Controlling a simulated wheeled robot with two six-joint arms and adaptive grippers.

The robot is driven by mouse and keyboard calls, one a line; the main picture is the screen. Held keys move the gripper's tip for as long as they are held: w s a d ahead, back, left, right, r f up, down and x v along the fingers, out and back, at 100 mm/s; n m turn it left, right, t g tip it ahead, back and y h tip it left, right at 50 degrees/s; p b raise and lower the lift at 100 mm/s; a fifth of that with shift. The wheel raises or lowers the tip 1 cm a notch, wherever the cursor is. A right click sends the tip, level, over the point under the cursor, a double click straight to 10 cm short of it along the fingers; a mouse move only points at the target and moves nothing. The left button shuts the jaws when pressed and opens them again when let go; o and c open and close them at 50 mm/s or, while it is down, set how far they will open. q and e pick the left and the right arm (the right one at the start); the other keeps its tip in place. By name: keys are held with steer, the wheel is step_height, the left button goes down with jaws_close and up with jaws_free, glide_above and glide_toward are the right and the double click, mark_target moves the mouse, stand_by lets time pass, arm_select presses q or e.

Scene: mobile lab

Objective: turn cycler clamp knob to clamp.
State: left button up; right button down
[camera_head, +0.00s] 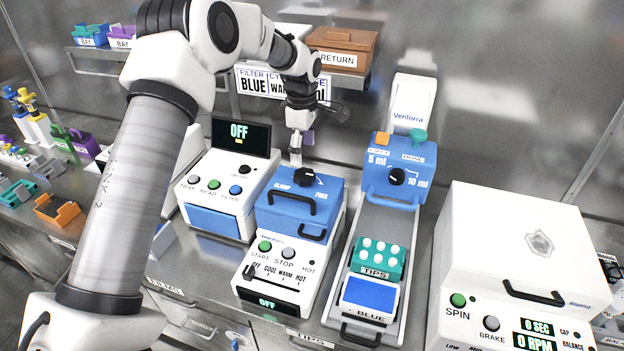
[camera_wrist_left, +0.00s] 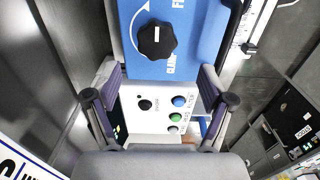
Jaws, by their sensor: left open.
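The cycler (camera_head: 290,235) is a white box with a blue lid in the middle of the head view. Its black clamp knob (camera_head: 304,176) sits on top of the lid, between the words CLAMP and FREE. The knob (camera_wrist_left: 156,40) also shows in the left wrist view, with a white pointer mark and a curved arrow beside it. My left gripper (camera_head: 301,148) is open and empty, just above and behind the knob in the head view. In the wrist view the open fingers (camera_wrist_left: 158,80) stand apart, and the knob lies beyond their tips, not between them. My right gripper is not in view.
A white device with an OFF screen (camera_head: 240,131) stands left of the cycler. A pipetting station (camera_head: 399,180) with a green tip rack (camera_head: 378,258) stands right of it, then a centrifuge (camera_head: 520,250). A shelf with a brown RETURN bin (camera_head: 343,45) is behind.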

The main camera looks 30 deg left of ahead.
mark_target(304, 173)
arm_select(q)
steer(key=f, duration=0.2)
steer(key=f+p, duration=0.1)
steer(key=f, duration=0.2)
steer(key=f+p, duration=0.1)
steer(key=f, duration=0.1)
steer(key=shift+w+f, duration=0.25)
steer(key=shift+f, duration=0.55)
steer(key=c, duration=1.2)
